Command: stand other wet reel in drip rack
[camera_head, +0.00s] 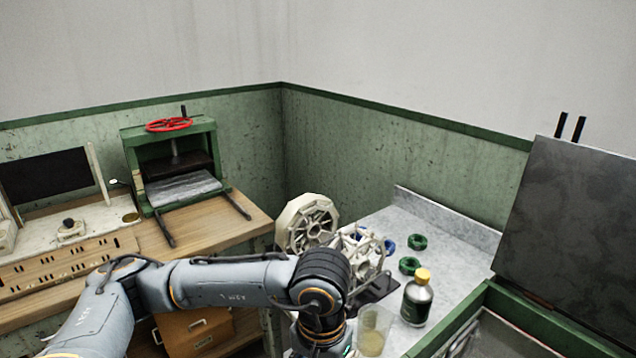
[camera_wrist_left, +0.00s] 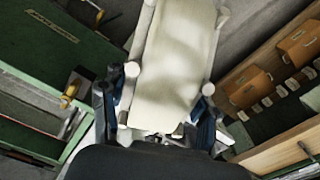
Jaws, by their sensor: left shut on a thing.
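A cream wooden reel fills the middle of the left wrist view (camera_wrist_left: 175,65), with pegs along its sides. My left gripper (camera_wrist_left: 160,122) is shut on this reel, one dark finger on each side. In the head view, a cream octagonal reel (camera_head: 300,215) shows upright beyond my left wrist, at the left end of the grey counter. A pale spoked frame (camera_head: 354,243) overlaps it on the right, above a dark tray (camera_head: 382,288). I cannot tell whether the frame is a second reel or part of the drip rack. My forearm hides the left fingers there. The right gripper is out of view.
A brown bottle with a yellow cap (camera_head: 417,300) and a clear beaker (camera_head: 373,338) stand close to my left wrist. Green coils (camera_head: 410,265) and a blue coil lie on the grey counter (camera_head: 455,245). A green press (camera_head: 170,165) stands on the wooden bench at left.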

